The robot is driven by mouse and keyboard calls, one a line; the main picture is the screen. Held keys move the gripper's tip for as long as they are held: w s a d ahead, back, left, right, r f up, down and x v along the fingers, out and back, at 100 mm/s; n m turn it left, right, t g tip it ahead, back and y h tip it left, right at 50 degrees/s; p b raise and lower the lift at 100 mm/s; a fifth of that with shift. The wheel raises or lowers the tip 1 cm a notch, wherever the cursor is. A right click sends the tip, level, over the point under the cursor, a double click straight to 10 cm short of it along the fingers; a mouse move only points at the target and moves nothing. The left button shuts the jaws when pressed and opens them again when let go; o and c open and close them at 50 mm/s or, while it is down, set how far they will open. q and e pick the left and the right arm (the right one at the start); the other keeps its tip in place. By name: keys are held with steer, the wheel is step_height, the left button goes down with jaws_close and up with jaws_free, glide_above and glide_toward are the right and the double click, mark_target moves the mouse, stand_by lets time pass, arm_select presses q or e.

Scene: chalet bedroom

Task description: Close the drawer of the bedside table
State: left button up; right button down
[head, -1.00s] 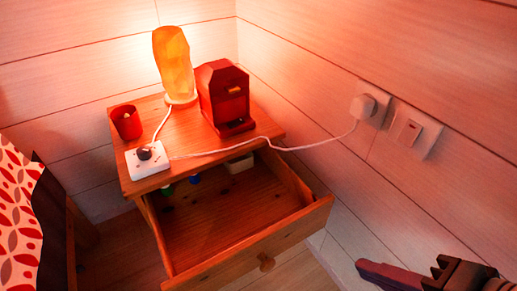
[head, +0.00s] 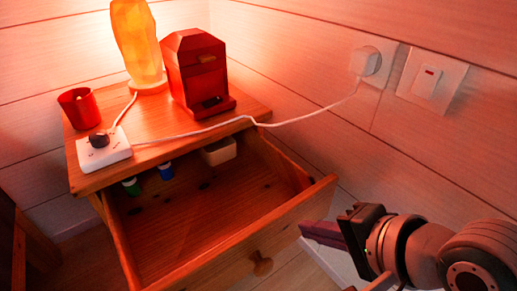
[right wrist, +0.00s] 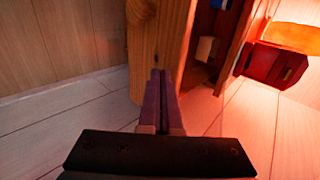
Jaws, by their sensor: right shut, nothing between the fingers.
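The bedside table (head: 180,121) is wooden and stands in the corner. Its drawer (head: 205,205) is pulled well out and open at the top. The drawer's round knob (head: 261,263) is at the middle of its front panel. My right gripper (head: 306,230) is shut and empty, just right of the front panel's right end. In the right wrist view, the shut fingers (right wrist: 160,78) point at the drawer front (right wrist: 163,40); I cannot tell whether they touch it. My left gripper is out of view.
On the tabletop are a glowing lamp (head: 136,42), a red machine (head: 196,72), a red cup (head: 79,108) and a white power strip (head: 103,148). Its cord (head: 300,117) runs to the wall plug (head: 366,61). Small bottles (head: 131,185) and a pale box (head: 219,151) lie in the drawer.

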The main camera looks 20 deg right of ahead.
steer(key=shift+w+a+b, duration=0.2)
steer(key=shift+w+a, duration=0.05)
steer(key=shift+w, duration=0.4)
steer(key=shift+w+a+b, duration=0.15)
steer(key=shift+w+a, duration=0.05)
steer(key=shift+w, duration=0.4)
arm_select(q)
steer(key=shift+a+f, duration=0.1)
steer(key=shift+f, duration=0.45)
arm_select(e)
steer(key=shift+r, duration=0.1)
